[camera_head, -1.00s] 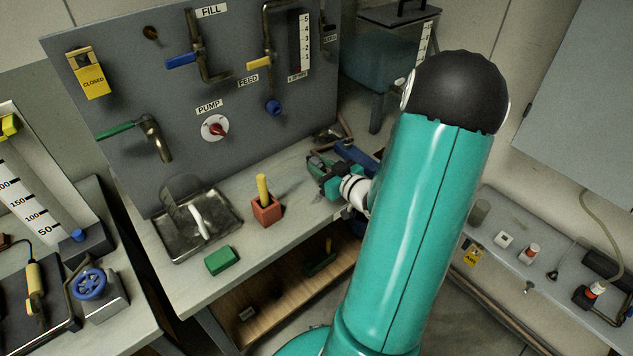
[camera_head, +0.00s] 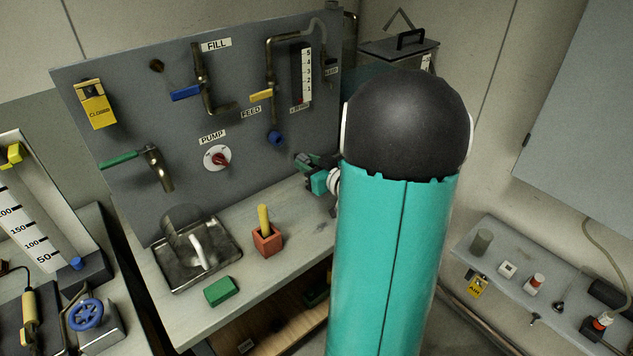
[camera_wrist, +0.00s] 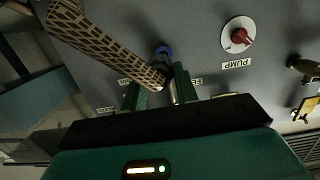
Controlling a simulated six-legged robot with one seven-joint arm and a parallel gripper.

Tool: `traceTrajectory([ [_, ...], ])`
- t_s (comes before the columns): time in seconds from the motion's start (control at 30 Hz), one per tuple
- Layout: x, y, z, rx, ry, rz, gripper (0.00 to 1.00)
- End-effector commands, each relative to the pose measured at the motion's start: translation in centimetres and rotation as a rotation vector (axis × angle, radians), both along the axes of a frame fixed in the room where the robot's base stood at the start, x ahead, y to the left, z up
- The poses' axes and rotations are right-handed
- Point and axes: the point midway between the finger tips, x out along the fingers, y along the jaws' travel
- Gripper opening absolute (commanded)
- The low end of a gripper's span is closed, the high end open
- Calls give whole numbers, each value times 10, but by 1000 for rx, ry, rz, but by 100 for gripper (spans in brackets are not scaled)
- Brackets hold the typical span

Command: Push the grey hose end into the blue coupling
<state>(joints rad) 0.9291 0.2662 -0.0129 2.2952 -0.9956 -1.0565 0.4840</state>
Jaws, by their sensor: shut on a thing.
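The blue coupling (camera_head: 276,138) is on the grey panel below the FEED pipe in the head view. It also shows in the wrist view (camera_wrist: 163,51), just beyond the fingertips. In the head view my gripper (camera_head: 306,161) is just right of and below the coupling, and my arm hides the hose.
The yellow FEED lever (camera_head: 262,95) is above the coupling. The red PUMP knob (camera_head: 218,158) is to its left. On the bench below stand a red holder (camera_head: 267,239) with a yellow stick, a green block (camera_head: 221,291) and a metal tray (camera_head: 165,280).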

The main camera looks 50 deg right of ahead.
Motion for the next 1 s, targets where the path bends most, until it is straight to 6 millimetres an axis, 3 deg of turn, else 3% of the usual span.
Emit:
traceTrajectory([
  [0.1,3,1,8,1,-5,0,2],
  [0.53,6,1,8,3,-6,-2,2],
  [1.0,50,-4,8,2,-5,0,2],
])
